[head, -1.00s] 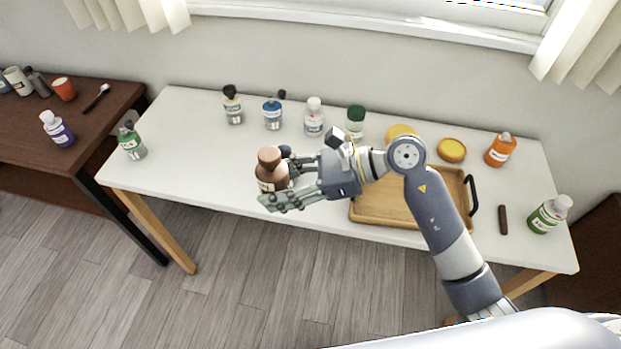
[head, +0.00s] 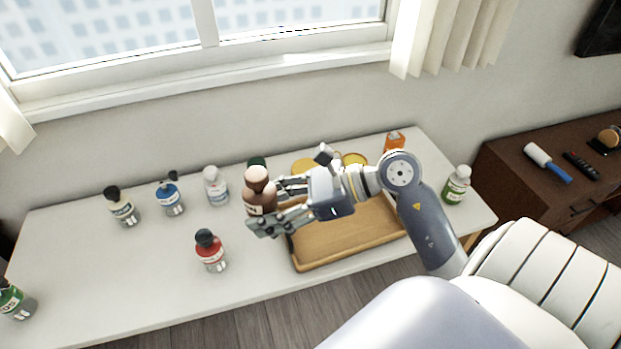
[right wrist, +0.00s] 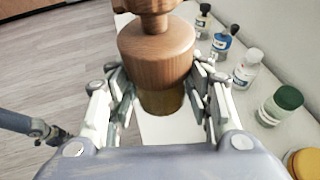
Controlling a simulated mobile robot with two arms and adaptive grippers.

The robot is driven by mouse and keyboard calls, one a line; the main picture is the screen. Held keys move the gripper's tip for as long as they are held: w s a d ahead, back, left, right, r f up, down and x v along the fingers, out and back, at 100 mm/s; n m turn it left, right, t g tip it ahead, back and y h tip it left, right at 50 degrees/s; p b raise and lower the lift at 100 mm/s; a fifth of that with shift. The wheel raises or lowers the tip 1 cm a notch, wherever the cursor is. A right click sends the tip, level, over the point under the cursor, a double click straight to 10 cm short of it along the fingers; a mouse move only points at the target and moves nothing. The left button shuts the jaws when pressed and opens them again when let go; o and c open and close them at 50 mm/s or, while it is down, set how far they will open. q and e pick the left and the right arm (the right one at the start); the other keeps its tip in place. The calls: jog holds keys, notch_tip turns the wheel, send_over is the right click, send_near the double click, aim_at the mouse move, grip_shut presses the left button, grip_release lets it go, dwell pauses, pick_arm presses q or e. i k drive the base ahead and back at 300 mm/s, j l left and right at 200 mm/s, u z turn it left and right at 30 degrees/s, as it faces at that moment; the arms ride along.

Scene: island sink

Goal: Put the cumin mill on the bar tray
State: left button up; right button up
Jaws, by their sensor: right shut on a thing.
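The brown wooden mill (head: 259,192), which I take as the cumin mill, is upright in my right gripper (head: 265,208). Its label cannot be read. In the right wrist view the mill (right wrist: 158,55) sits between both fingers of the gripper (right wrist: 165,105), with white tabletop beneath. It appears held above the table, just left of the bar tray. The wooden bar tray (head: 345,245) lies on the right half of the table, partly hidden by my right arm. My left gripper (right wrist: 58,136) seems to show small at the left of the right wrist view; its fingers are unclear.
White (head: 216,186), blue (head: 170,194) and black-capped (head: 122,206) bottles line the back. The table's left middle is clear.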

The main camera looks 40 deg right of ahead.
aim_at(317, 230)
jog(key=i+j+z, duration=0.2)
jog(key=z, duration=0.25)
jog(key=i+j+z, duration=0.15)
jog(key=j+z, duration=0.25)
jog(key=z, duration=1)
